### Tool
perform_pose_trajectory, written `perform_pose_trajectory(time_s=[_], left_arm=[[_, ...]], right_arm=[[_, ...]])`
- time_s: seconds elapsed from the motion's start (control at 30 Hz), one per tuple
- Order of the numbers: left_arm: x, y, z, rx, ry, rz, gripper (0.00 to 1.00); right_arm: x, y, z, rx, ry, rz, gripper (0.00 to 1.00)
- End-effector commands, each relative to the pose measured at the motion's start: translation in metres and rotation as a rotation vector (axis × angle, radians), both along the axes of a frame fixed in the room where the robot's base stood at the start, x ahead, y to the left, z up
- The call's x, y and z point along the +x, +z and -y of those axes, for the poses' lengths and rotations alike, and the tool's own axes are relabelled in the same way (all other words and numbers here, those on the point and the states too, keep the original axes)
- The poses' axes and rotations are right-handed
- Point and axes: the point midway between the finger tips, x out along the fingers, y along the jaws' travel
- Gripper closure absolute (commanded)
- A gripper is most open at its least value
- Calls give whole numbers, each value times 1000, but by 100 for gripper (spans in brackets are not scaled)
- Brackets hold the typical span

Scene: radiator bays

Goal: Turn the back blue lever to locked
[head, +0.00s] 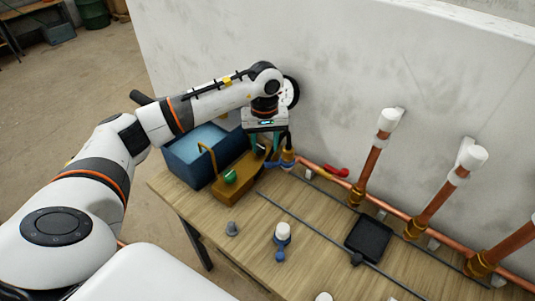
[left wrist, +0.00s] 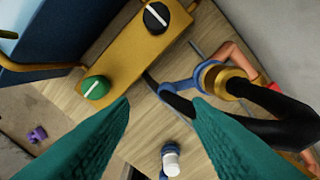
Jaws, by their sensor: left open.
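The back blue lever (left wrist: 180,88) sits on a brass valve (left wrist: 222,84) of the copper pipe, and it points toward the space between my fingertips in the left wrist view. In the head view the back blue lever (head: 273,163) is partly hidden by my left gripper (head: 267,153). My left gripper, with teal fingers, is open and empty above the lever's end; it also shows in the left wrist view (left wrist: 161,102). I cannot tell whether a finger touches the lever. My right gripper is not in view.
An ochre box with a green knob (head: 231,176) and a black knob (left wrist: 156,17) stands beside the lever, near a blue bin (head: 190,170). A red lever (head: 336,171) is farther along the pipe. A white wall rises behind.

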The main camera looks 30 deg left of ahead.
Motion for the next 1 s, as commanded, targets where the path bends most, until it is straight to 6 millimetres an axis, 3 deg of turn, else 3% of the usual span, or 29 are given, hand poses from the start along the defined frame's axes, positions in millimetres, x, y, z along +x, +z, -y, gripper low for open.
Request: perform_pose_trajectory(time_s=[0.13,0.3,0.47,0.73,1.0], left_arm=[[-1,-27,1,-2,0,-4,57],[0,-50,1,-3,1,-3,57],[0,-60,1,-1,0,1,57],[0,-62,1,-2,0,1,57],[0,-61,1,-2,0,1,100]], right_arm=[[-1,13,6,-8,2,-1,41],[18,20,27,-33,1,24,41],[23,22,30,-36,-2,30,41],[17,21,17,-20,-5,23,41],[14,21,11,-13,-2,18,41]])
